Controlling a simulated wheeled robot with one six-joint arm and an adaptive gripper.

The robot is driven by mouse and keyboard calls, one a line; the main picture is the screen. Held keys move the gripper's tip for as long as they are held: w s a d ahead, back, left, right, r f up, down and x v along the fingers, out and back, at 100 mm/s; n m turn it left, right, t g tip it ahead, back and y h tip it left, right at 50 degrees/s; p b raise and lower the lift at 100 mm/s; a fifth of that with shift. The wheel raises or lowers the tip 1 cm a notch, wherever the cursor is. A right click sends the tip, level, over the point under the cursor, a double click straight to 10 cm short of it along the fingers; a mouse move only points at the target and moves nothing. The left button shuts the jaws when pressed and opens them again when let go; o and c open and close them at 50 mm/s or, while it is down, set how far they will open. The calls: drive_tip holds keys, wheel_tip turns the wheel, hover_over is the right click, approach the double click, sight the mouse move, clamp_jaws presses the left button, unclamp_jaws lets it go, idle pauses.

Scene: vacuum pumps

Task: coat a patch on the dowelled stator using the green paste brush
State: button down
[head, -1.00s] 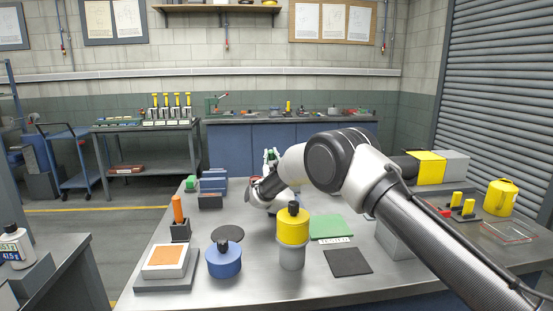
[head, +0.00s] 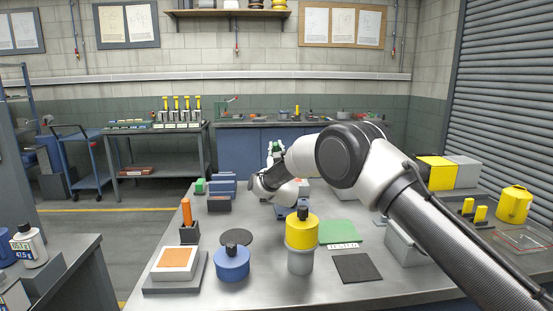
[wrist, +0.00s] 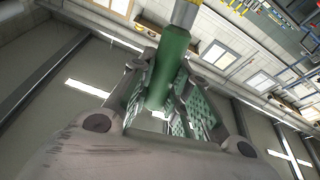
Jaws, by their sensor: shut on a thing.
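My gripper (head: 274,166) is raised above the far middle of the workbench. It is shut on the green paste brush, whose green handle (wrist: 171,68) stands between the finger pads in the wrist view. A grey metal collar (wrist: 186,14) tops the handle at the upper edge there; the bristles are out of view. In the head view a bit of green (head: 275,148) shows at the fingertips. I cannot make out the dowelled stator for certain; a blue block (head: 284,211) shows below my wrist, partly hidden by it and the yellow-topped canister.
The yellow-topped canister (head: 300,250), a blue pot (head: 232,263) and an orange-topped block (head: 176,259) stand in front. An orange stick in a dark holder (head: 188,226) is at left. A green mat (head: 338,231) and dark mat (head: 358,268) lie flat at right.

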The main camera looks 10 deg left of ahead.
drive_tip(key=shift+r, duration=0.8)
drive_tip(key=shift+r, duration=0.1)
drive_tip(key=shift+r, duration=1.4)
drive_tip(key=shift+d, duration=0.1)
drive_tip(key=w+d+r, duration=0.3)
drive_tip(key=w+d, duration=0.2)
drive_tip(key=d, duration=0.3)
drive_tip(key=shift+s+d+f, duration=0.1)
drive_tip(key=shift+d+f, duration=0.1)
drive_tip(key=shift+f, duration=1.05)
drive_tip(key=shift+d+f, duration=0.15)
drive_tip(key=shift+f, duration=1.05)
